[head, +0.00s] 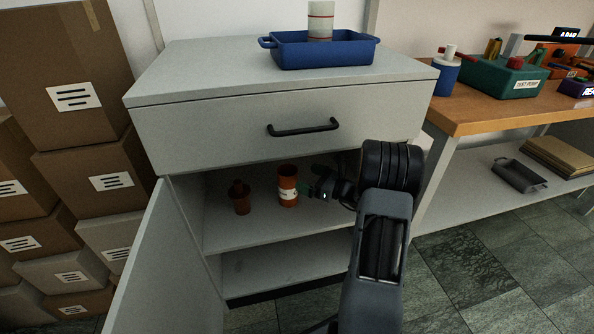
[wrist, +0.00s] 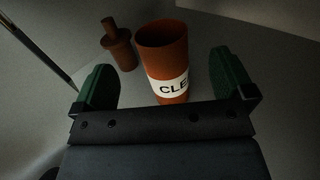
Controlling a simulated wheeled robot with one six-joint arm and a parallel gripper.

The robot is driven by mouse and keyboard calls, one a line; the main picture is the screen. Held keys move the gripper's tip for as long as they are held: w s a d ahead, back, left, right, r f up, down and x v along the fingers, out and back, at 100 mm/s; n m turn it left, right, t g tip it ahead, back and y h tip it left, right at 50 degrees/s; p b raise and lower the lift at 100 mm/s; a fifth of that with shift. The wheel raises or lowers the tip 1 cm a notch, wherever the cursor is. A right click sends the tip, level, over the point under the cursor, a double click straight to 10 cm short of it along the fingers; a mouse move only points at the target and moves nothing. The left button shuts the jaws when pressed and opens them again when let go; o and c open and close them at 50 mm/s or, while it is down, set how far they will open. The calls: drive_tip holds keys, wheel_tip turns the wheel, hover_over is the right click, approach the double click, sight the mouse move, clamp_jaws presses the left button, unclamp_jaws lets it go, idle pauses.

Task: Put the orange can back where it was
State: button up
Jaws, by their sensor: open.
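The orange can (head: 288,186) stands upright on the upper shelf inside the open cabinet. It has a white label; in the wrist view the can (wrist: 164,58) shows an open top and the letters "CLE". My gripper (head: 312,189) is inside the cabinet at the can's right in the head view. In the wrist view my gripper (wrist: 166,82) has its green fingers wide apart, one on each side of the can, with gaps visible between fingers and can. The near lower part of the can is hidden by the gripper body.
A smaller brown-orange container with a stub on top (head: 240,198) stands left of the can on the same shelf (head: 250,232). The cabinet door (head: 155,265) is swung open at left. A closed drawer (head: 290,130) is above. A blue tray (head: 330,53) holding a white can is on top.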

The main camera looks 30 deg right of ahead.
drive_tip(key=p+v, duration=0.1)
drive_tip(key=v, duration=0.3)
drive_tip(key=shift+s+d, duration=0.25)
drive_tip(key=shift+s, duration=0.1)
idle(0.3)
